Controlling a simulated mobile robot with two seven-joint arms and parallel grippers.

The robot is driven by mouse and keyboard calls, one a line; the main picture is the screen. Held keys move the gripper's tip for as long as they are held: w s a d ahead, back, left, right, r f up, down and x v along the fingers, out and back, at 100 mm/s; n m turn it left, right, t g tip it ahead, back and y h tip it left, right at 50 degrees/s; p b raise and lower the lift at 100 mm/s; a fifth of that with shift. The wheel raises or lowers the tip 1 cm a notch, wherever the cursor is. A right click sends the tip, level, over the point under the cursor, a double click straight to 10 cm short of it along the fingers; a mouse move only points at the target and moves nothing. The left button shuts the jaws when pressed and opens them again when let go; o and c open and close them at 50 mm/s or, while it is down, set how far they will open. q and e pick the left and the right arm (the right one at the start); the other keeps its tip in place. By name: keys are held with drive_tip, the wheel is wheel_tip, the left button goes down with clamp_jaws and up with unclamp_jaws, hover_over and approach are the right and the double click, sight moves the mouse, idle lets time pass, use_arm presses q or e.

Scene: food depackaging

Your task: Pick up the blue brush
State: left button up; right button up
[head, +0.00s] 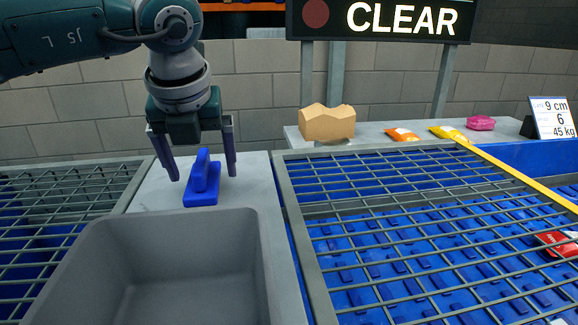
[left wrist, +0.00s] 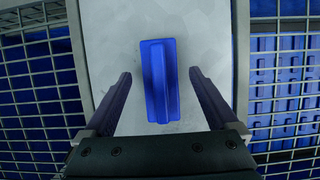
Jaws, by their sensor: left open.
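The blue brush (head: 203,184) lies on a grey counter strip behind a grey bin in the head view. It has a flat base with an upright ridge-like handle on top. My left gripper (head: 203,172) is above it, pointing down, open, with one finger on either side of the handle. In the left wrist view the brush (left wrist: 159,82) lies ahead of and between the spread fingers of my left gripper (left wrist: 160,88), apart from both. My right gripper is not in view.
The grey bin (head: 262,262) stands in front of the brush. Metal grids (head: 312,262) over blue surfaces flank the counter (head: 262,180). A back shelf holds a torn cardboard box (head: 327,122) and several colourful packets. A red packet (head: 556,243) lies at right.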

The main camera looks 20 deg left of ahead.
use_arm(q)
clamp_jaws()
idle(0.7)
